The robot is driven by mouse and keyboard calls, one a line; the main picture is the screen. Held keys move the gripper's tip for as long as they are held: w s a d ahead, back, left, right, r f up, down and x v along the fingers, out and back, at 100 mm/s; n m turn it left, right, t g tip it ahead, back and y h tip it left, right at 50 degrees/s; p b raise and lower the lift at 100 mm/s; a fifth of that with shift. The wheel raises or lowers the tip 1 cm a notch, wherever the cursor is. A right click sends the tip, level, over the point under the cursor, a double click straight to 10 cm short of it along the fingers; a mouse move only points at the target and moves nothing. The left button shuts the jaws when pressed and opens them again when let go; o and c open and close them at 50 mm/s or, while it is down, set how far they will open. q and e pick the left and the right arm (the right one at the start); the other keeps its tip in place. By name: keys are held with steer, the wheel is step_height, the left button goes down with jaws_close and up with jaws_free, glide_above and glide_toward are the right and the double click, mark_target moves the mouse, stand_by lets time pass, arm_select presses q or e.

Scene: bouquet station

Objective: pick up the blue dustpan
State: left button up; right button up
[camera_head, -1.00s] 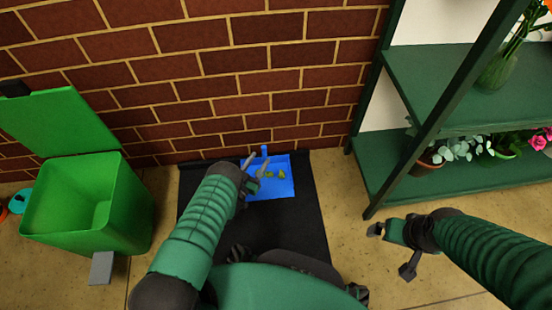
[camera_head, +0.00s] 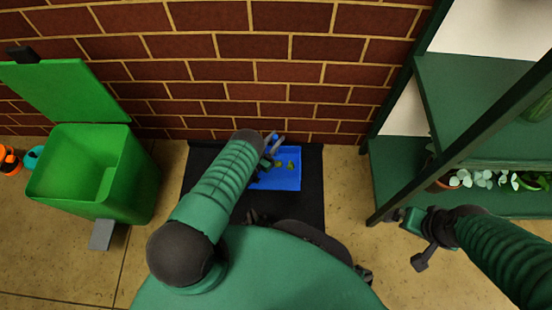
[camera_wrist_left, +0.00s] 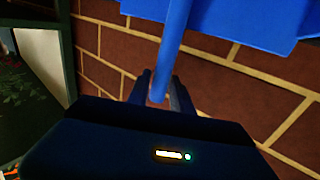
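The pan (camera_wrist_left: 235,18) shows beyond. My right gripper (camera_head: 408,238) is open and empty, its fingers wide apart, beside the shelf.
A green bin (camera_head: 130,185) with its lid raised stands at the left. Orange (camera_head: 8,160) and teal (camera_head: 33,157) items are beyond it. A dark green shelf (camera_head: 400,180) with plants stands at the right. The brick wall (camera_head: 240,75) is close behind the dustpan.

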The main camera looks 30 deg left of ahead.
arm_select(q)
steer(key=shift+d, duration=0.1)
jaws_close()
step_height(320, 180, up, 10)
steer(key=p, duration=0.8)
steer(key=shift+r, duration=0.25)
step_height(320, 180, up, 10)
steer(key=p, duration=0.9)
steer(key=shift+f, duration=0.15)
